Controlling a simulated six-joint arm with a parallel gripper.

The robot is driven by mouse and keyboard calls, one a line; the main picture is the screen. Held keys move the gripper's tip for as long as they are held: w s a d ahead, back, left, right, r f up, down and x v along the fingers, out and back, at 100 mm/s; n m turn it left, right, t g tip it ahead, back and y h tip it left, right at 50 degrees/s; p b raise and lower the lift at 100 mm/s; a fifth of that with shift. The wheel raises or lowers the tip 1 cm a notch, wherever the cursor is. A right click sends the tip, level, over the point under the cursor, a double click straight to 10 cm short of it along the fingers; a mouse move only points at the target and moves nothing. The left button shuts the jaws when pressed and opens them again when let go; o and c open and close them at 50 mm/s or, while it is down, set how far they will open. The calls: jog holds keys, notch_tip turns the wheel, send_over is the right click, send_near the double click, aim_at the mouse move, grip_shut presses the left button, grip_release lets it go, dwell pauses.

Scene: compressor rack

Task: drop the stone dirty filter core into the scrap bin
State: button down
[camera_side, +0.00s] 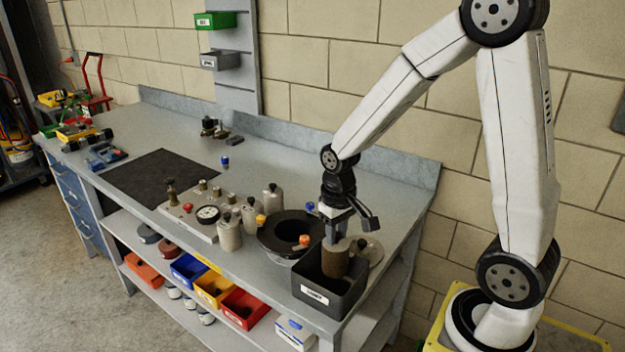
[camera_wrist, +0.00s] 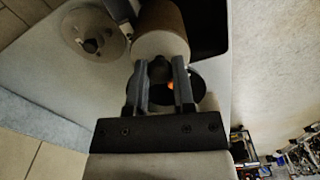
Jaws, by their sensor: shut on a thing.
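The filter core (camera_side: 335,260) is a brown cylinder with a pale top cap. My gripper (camera_side: 336,232) is shut on the knob at its top and holds it upright at the mouth of the scrap bin. In the wrist view my gripper (camera_wrist: 162,75) has its fingers on both sides of the dark knob, with the core (camera_wrist: 160,32) beyond them. The scrap bin (camera_side: 323,294) is a dark grey open box with a white label at the bench's front right. The core's lower end is hidden by the bin wall, so I cannot tell whether it touches the floor.
A black round housing (camera_side: 280,232) with an orange knob stands left of the bin. A clear round lid (camera_side: 369,252) lies right behind it. Several grey canisters (camera_side: 229,236) and a gauge plate (camera_side: 196,212) stand farther left. The black mat (camera_side: 160,178) is bare.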

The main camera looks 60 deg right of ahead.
jog(key=shift+f, duration=0.2)
jog(key=shift+c, duration=1.9)
grip_release()
jog(key=shift+r, duration=3.95)
jog(key=shift+f, duration=0.1)
jog(key=s+a+f+n+t, duration=0.1)
jog(key=a+f, duration=0.1)
jog(key=s+a+f+n, duration=0.1)
jog(key=a+f, duration=0.1)
jog(key=s+a+f+n+t, duration=0.1)
jog(key=a+f, duration=0.1)
jog(key=shift+s+a+f+t, duration=0.15)
jog(key=shift+s+f+t, duration=0.15)
jog(key=shift+s+f, duration=0.1)
